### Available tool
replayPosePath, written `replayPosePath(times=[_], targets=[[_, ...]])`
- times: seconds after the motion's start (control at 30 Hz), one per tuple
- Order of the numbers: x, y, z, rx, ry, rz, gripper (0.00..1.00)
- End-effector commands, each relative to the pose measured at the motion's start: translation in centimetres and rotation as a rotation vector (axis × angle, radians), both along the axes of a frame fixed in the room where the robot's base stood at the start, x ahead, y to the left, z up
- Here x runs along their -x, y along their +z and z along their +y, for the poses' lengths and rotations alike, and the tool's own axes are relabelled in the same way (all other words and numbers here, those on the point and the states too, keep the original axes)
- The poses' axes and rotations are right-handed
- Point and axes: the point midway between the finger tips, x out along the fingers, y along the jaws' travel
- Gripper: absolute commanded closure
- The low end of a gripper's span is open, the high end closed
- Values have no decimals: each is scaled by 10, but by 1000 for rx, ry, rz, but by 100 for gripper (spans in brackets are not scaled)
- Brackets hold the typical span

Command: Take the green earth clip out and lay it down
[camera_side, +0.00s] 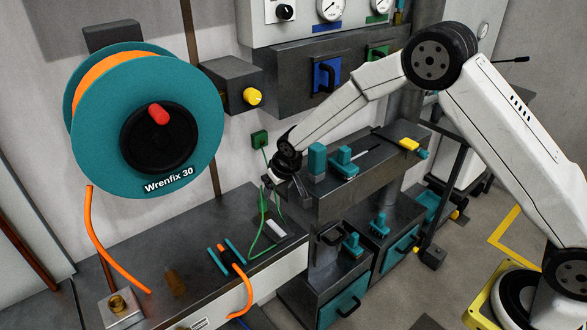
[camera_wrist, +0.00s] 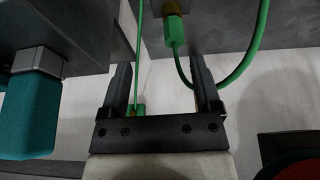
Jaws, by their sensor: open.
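The green earth clip (camera_wrist: 174,30) has a brass-coloured end and sits against the underside of a dark grey block at the top of the wrist view. A green cable loops from it to the right. My gripper (camera_wrist: 161,66) is open, its two dark fingers apart with nothing gripped between them. The clip appears just beyond the fingertips, between their lines, a little right of centre. In the side view my gripper (camera_side: 274,184) is at the left end of the grey beam; the clip is too small to make out there.
A small white pad (camera_side: 277,228) lies on the dark bench (camera_side: 200,222). Teal handles (camera_side: 317,160) stand on the beam (camera_side: 370,172).

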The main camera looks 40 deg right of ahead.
Motion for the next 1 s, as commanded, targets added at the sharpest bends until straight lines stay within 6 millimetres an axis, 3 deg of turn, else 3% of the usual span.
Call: replayPosePath(times=[0.1,0.27,0.67,1.0], targets=[[-16,-15,10,-2,2,-11,19],[-27,-25,16,-3,1,-21,19],[-30,-30,17,-3,0,-22,19],[-38,-53,17,-3,0,-21,19]])
